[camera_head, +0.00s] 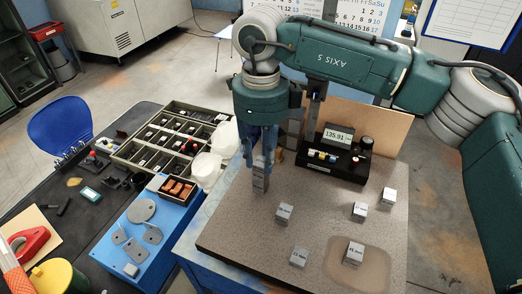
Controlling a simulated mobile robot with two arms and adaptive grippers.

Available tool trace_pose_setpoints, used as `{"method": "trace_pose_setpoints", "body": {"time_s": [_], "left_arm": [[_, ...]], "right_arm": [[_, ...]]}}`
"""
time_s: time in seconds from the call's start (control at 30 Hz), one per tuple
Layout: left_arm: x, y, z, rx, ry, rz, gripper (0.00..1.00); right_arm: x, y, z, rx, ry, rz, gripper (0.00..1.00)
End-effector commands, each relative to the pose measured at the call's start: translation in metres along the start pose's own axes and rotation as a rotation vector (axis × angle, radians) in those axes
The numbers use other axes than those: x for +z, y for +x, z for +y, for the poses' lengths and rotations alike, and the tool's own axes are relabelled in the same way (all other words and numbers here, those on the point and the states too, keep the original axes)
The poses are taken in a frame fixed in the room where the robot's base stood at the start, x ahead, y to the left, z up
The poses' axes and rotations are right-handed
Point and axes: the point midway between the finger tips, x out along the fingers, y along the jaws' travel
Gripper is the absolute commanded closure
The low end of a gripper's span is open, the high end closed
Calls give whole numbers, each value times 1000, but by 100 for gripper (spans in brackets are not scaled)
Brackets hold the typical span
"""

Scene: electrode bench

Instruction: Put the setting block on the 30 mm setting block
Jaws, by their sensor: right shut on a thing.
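My right gripper (262,160) points down and is shut on a grey setting block (261,180), held upright at the left part of the stone plate. Whether its lower end touches the plate I cannot tell. Several light grey labelled blocks stand on the plate: one nearest the gripper (284,212), one at the front (299,257), one on a stained patch (353,253), and two at the right (360,211) (388,197). The labels are too small to read surely, so I cannot tell which is the 30 mm setting block. My left gripper is not in view.
The stone plate (225,240) has bare room between the blocks. A black gauge with a display (338,137) stands at its back edge.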

Motion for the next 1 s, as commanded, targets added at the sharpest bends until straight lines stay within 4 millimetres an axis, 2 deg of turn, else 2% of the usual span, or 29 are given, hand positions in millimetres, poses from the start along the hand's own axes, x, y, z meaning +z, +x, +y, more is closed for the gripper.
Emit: {"method": "trace_pose_setpoints", "body": {"time_s": [0.37,0.4,0.47,0.77,0.87,1.0], "left_arm": [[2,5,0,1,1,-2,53],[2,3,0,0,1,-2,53],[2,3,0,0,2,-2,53],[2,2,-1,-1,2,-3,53],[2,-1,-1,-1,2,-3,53],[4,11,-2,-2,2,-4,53]], "right_arm": [[1,6,0,-1,0,-3,100],[0,4,0,-1,0,-2,66],[0,4,0,-1,0,-2,54],[0,3,0,-1,0,-2,53],[1,-2,0,-2,0,-3,53],[1,-21,-1,-5,1,-5,53]]}}
